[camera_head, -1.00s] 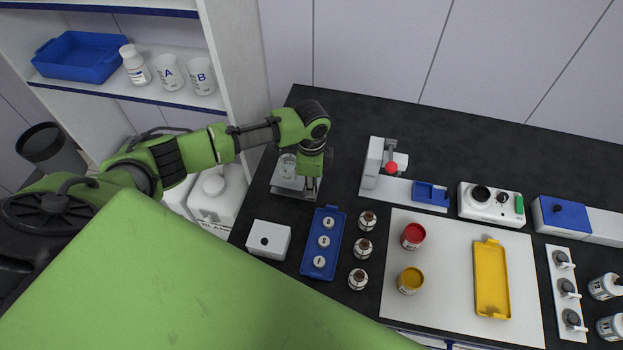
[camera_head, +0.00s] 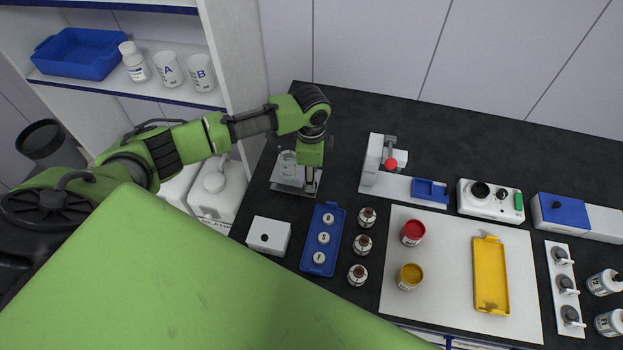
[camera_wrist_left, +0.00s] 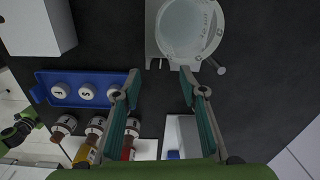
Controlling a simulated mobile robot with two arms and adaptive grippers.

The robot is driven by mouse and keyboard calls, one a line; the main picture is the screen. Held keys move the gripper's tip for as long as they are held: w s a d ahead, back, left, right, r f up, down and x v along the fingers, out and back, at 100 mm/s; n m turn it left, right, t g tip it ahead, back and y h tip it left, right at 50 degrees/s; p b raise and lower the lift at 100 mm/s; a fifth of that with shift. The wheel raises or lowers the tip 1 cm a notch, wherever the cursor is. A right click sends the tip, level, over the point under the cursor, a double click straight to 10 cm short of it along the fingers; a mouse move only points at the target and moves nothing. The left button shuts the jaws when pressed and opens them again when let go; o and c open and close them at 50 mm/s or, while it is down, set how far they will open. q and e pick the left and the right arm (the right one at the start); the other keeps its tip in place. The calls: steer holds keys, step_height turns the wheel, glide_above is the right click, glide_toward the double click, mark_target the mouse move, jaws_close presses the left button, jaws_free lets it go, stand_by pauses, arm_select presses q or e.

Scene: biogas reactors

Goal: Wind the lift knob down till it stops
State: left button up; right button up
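A lift stand with a pale plate (camera_head: 284,185) stands at the back left of the black bench, with a clear round vessel (camera_head: 285,165) on it. In the left wrist view, the vessel (camera_wrist_left: 190,30) has printed marks and is seen from above. A small grey knob (camera_wrist_left: 217,67) sticks out beside the stand's edge; in the head view I cannot make it out. My left gripper (camera_head: 312,190) hangs at the stand's right side. In the wrist view its fingers (camera_wrist_left: 160,85) are apart with nothing between them, and the knob lies outside them to the right. My right gripper is out of view.
A white box (camera_head: 269,237) and a blue tray (camera_head: 320,262) with several round caps lie in front of the stand. Small bottles (camera_head: 363,244) stand right of the tray. A white device with a red knob (camera_head: 391,163) is to the right. Bare bench lies between.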

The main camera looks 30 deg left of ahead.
arm_select(q)
step_height(320, 180, up, 9)
stand_by(0.3)
steer(key=shift+s, duration=0.1)
